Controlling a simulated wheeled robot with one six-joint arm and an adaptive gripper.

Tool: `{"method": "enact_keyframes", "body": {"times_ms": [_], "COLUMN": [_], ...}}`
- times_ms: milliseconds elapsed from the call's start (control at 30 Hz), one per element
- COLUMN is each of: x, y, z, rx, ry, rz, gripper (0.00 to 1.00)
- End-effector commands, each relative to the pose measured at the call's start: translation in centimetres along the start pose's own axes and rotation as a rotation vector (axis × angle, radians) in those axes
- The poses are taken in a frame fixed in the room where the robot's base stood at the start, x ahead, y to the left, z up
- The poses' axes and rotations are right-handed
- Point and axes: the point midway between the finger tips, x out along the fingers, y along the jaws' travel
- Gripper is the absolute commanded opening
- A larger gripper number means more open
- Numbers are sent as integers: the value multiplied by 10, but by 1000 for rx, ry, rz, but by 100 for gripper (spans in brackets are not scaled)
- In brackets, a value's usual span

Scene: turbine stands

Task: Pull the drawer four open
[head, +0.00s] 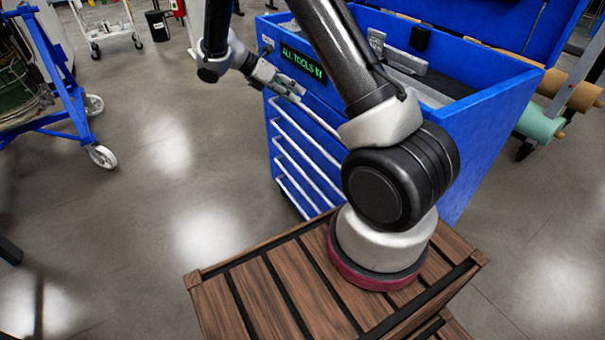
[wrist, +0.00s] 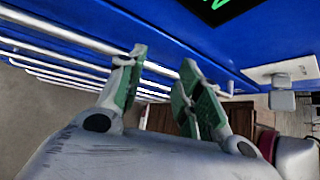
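The blue tool cabinet (head: 490,120) stands ahead, with several drawers stacked on its front, each with a long pale bar handle. All drawers look shut. No numbers are readable, so I cannot tell for certain which is drawer four; the fourth handle from the top (head: 298,187) is low on the front. My gripper (head: 297,92) is at the upper front of the cabinet, near the top handle and below the green-lettered sign. In the wrist view, my gripper (wrist: 163,68) has its green-padded fingers apart. The top handle (wrist: 60,35) runs behind the left finger; contact is unclear.
My arm's base stands on a slatted wooden platform (head: 260,290) in front of the cabinet. A blue wheeled frame (head: 65,85) stands at the left. The cabinet's raised lid (head: 500,25) and rolls (head: 540,122) are at the right. The floor left of the drawers is clear.

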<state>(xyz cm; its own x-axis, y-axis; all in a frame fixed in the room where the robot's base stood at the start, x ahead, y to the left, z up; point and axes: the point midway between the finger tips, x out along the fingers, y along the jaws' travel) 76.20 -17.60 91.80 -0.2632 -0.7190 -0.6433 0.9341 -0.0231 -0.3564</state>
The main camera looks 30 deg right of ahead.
Motion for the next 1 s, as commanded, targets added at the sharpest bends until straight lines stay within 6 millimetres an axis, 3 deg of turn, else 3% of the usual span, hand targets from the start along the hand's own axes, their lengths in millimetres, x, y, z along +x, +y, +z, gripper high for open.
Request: {"method": "enact_keyframes", "body": {"times_ms": [33,100,300,433,600,800,1000], "x": [14,29,80,126,177,205,227], "y": [19,41,89,115,129,132,134], "z": [-21,-42,-110,-168,-228,-257,-246], "rx": [-101,-224,-566,-824,-1082,-1212,-1223], "ry": [-52,-114,-281,-406,-528,-591,-593], "rz": [-19,-37,-98,-155,-221,-257,-263], "gripper": [35,35,35,35,35,35,35]}}
